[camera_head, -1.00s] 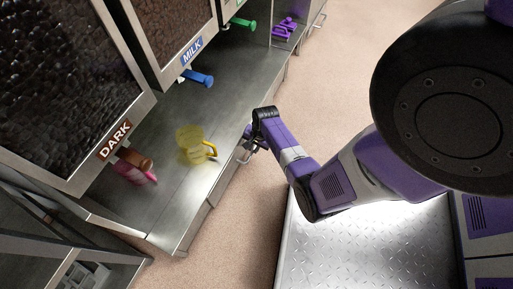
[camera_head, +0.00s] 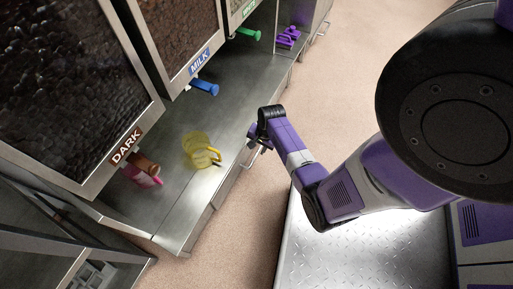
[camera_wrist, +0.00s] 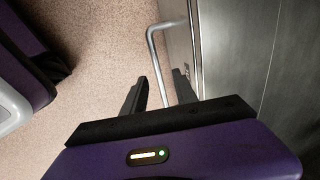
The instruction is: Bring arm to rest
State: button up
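My gripper (camera_wrist: 159,82) is in the wrist view with its two dark fingers apart and nothing between them. Past the fingertips are a metal bar handle and the tan floor. In the head view my gripper (camera_head: 254,143) is small and partly hidden by my wrist, just off the front edge of the steel counter (camera_head: 232,112). My arm is bent and reaches out toward the counter.
A yellow see-through jug (camera_head: 198,150) stands on the counter. A pink jug (camera_head: 142,175) sits under the DARK dispenser (camera_head: 75,85). A MILK dispenser (camera_head: 182,35) is beyond. The bar handle (camera_wrist: 152,50) is close to my fingers. Open floor (camera_head: 335,85) lies to the right.

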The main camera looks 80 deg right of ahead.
jog(key=shift+s+r, duration=0.2)
jog(key=shift+r, duration=0.7)
jog(key=shift+a, duration=0.1)
